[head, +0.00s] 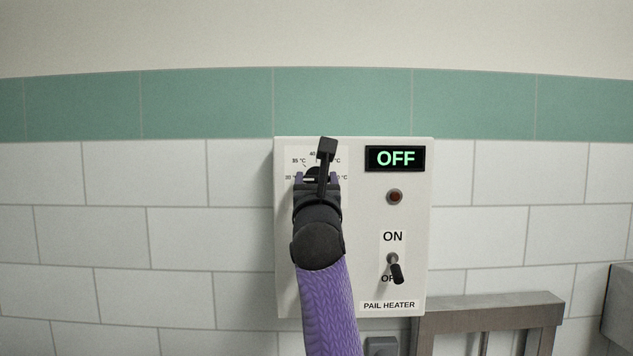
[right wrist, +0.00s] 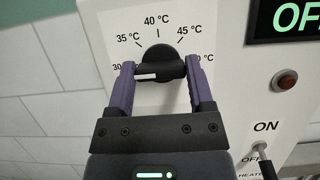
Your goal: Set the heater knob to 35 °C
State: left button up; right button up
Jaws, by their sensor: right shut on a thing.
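The heater knob (right wrist: 158,55) is black and round, with a white mark on its left part that points left, roughly toward the 30 °C label. The printed dial around it shows 35 °C at upper left, 40 °C at top and 45 °C at upper right. My right gripper (right wrist: 160,72) is shut on the knob, one purple finger on each side. In the head view my right gripper (head: 319,180) covers most of the knob and part of the dial. The left gripper is not in view.
The pail heater panel (head: 350,290) is a white box on a tiled wall. Its display (head: 395,159) reads OFF, with a dark red lamp (head: 394,197) below. The toggle switch (head: 395,269) tilts down toward OFF. A metal frame (head: 490,310) stands at lower right.

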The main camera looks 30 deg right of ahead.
jog(key=shift+m, duration=0.3)
jog(key=shift+a+f+m+g+h+b, duration=0.1)
jog(key=shift+m+g+h+b, duration=0.5)
jog(key=shift+m, duration=0.5)
jog(key=m+g+h+b, duration=0.1)
jog(key=m, duration=0.2)
jog(key=shift+m, duration=0.3)
jog(key=m+g+h, duration=0.1)
jog(key=m, duration=0.2)
jog(key=shift+g+b, duration=0.3)
jog(key=shift+c, duration=0.2)
jog(key=shift+m+g+h, duration=0.4)
jog(key=shift+m+g, duration=0.2)
jog(key=shift+m, duration=0.9)
